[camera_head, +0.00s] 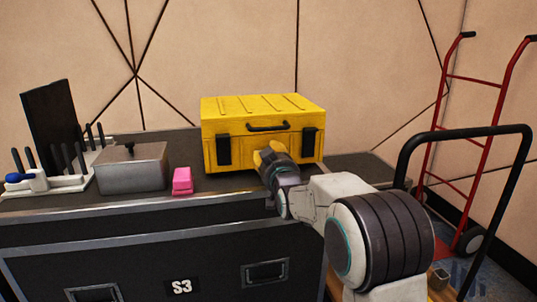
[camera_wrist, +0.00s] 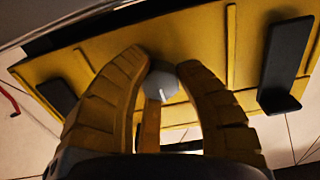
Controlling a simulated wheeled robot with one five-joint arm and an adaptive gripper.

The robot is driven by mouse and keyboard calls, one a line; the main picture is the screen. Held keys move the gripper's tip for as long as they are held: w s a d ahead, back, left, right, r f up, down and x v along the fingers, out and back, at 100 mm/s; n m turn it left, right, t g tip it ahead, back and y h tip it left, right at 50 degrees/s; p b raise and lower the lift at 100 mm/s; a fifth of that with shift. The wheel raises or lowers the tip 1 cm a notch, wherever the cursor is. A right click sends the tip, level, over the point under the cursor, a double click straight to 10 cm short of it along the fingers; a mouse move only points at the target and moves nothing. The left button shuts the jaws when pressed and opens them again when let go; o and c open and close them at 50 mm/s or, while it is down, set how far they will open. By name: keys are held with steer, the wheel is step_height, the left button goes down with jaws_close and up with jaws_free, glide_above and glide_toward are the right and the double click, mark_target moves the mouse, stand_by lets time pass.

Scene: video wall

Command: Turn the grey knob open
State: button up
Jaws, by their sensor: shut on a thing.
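The yellow case (camera_head: 263,118) stands on the black flight case, with a black handle and two black latches on its front. The grey knob (camera_wrist: 161,85) shows in the wrist view on the case's front, with a light pointer mark on its face. In the head view my gripper (camera_head: 270,154) is against the lower middle of the case's front and hides the knob. The yellow case also fills much of the wrist view (camera_wrist: 205,50).
A pink block (camera_head: 182,181), a grey metal box (camera_head: 131,167) and a white rack of tools (camera_head: 62,185) stand left of the yellow case on the black flight case (camera_head: 130,230). A red hand truck (camera_head: 476,80) leans at the right wall, behind a black rail (camera_head: 465,132).

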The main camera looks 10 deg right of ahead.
steer(key=shift+r, duration=0.3)
jaws_close()
steer(key=shift+n, duration=0.3)
steer(key=n, duration=0.2)
steer(key=shift+r+n, duration=0.1)
steer(key=shift+n, duration=0.2)
steer(key=n, duration=0.5)
steer(key=shift+a+n, duration=0.15)
steer(key=shift+n, duration=0.15)
steer(key=n, duration=0.4)
steer(key=shift+n, duration=0.3)
steer(key=shift+a+n, duration=0.1)
steer(key=shift+n, duration=2.1)
steer(key=shift+f+n, duration=0.2)
steer(key=shift+n, duration=0.1)
